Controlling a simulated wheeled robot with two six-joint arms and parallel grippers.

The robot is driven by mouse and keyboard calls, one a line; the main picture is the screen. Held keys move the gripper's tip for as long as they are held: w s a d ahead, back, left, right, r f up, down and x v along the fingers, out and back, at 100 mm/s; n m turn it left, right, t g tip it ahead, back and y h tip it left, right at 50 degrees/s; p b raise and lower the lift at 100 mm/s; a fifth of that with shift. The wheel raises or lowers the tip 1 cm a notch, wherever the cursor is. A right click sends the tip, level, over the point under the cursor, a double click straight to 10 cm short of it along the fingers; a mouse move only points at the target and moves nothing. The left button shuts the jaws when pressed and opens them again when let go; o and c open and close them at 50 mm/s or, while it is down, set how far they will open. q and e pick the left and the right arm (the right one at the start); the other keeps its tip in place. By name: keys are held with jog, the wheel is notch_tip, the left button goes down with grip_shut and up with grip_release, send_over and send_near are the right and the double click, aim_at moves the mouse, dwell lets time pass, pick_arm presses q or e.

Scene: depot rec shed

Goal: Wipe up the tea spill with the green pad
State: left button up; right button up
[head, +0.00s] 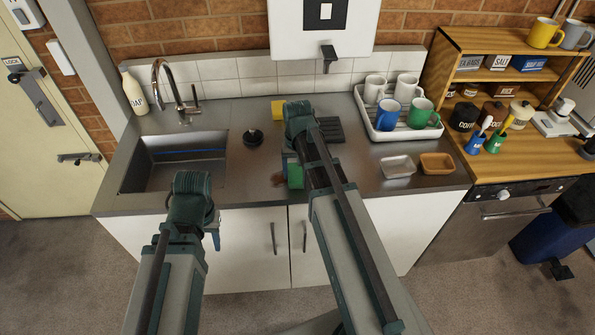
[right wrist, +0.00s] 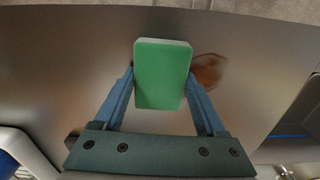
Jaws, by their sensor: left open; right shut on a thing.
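The green pad (head: 296,178) is held in my right gripper (head: 291,165), over the steel counter near its front edge. In the right wrist view the pad (right wrist: 162,72) sits between the two blue fingers of my right gripper (right wrist: 160,80). The brown tea spill (head: 278,179) lies on the counter just left of the pad; in the wrist view the spill (right wrist: 208,70) shows beside the pad's right edge, partly hidden. I cannot tell whether the pad touches the counter. My left gripper (head: 215,238) is open and empty, in front of the counter below the sink.
The sink (head: 178,165) is at the left, with a black round plug (head: 253,137) beside it. A yellow sponge-like block (head: 278,110) and a dark ribbed mat (head: 330,130) lie behind my right arm. A mug rack (head: 390,133) and two small trays (head: 398,166) stand to the right.

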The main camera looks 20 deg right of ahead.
aim_at(272, 180)
jog(key=shift+w+a+f, duration=0.1)
jog(key=shift+w+a, duration=0.15)
jog(key=shift+a, duration=0.7)
jog(key=shift+w+a, duration=0.25)
jog(key=shift+a, duration=0.7)
jog(key=shift+w+a, duration=0.2)
jog(key=shift+a, duration=0.45)
jog(key=shift+w+a, duration=0.25)
jog(key=shift+a, duration=0.4)
jog(key=shift+w+a, duration=0.2)
jog(key=shift+a, duration=0.45)
notch_tip(272, 180, up, 6)
jog(key=p, duration=0.6)
jog(key=shift+d, duration=0.1)
notch_tip(272, 180, up, 3)
jog(key=p, duration=0.3)
